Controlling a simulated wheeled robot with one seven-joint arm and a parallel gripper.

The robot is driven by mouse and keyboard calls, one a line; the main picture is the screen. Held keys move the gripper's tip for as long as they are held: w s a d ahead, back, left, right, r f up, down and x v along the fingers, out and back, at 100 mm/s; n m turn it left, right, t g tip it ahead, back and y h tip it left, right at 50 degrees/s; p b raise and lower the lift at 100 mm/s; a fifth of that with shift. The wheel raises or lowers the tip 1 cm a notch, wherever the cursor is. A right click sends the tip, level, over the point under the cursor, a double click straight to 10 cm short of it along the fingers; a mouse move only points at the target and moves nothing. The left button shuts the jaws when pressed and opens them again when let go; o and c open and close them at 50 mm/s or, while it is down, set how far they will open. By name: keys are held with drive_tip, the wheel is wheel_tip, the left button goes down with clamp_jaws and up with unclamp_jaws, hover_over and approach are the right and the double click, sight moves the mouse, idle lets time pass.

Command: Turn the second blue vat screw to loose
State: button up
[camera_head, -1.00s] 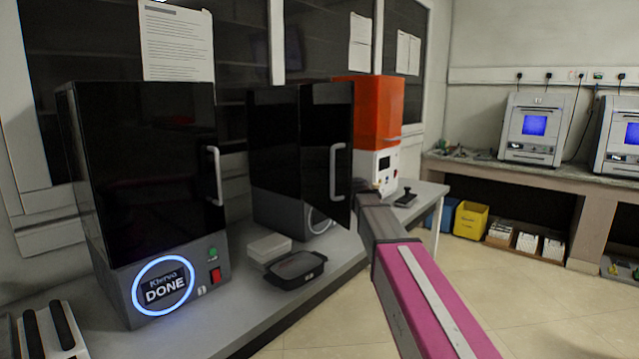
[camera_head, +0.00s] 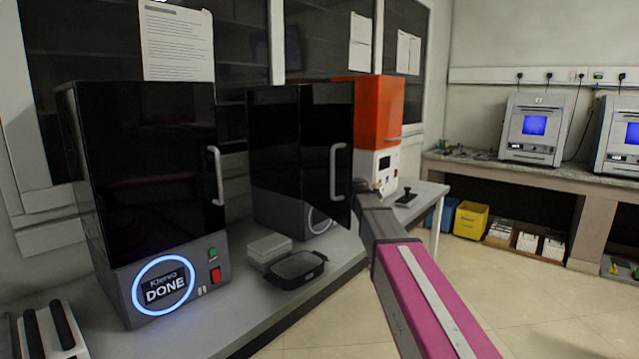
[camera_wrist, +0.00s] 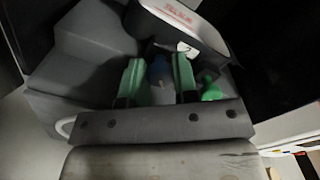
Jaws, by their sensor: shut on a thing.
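In the wrist view, the blue vat screw (camera_wrist: 159,71) stands between the two green fingers of my gripper (camera_wrist: 158,78). The fingers are shut on it, one on each side. A small label reading "2" (camera_wrist: 186,47) is just beyond the screw. In the head view, the second printer (camera_head: 282,205) has its dark door (camera_head: 325,150) swung open. That door hides my gripper and the screw there. I cannot tell the screw's turn angle.
Left of the second printer is a closed printer (camera_head: 140,180) with a lit DONE ring. A black tray (camera_head: 297,268) and white boxes (camera_head: 268,248) sit on the bench in front. An orange-topped machine (camera_head: 370,110) stands behind the open door.

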drive_tip(key=n, duration=0.7)
drive_tip(key=shift+f, duration=0.1)
drive_tip(key=n, duration=0.6)
drive_tip(key=shift+s+f+n, duration=0.1)
drive_tip(key=shift+n, duration=0.3)
drive_tip(key=n, duration=1.3)
drive_tip(key=shift+f+n, duration=0.1)
drive_tip(key=shift+n, duration=0.2)
drive_tip(key=shift+d, duration=0.1)
drive_tip(key=o, duration=0.9)
drive_tip(key=v, duration=1)
drive_tip(key=shift+s+d, duration=0.2)
drive_tip(key=shift+d, duration=0.1)
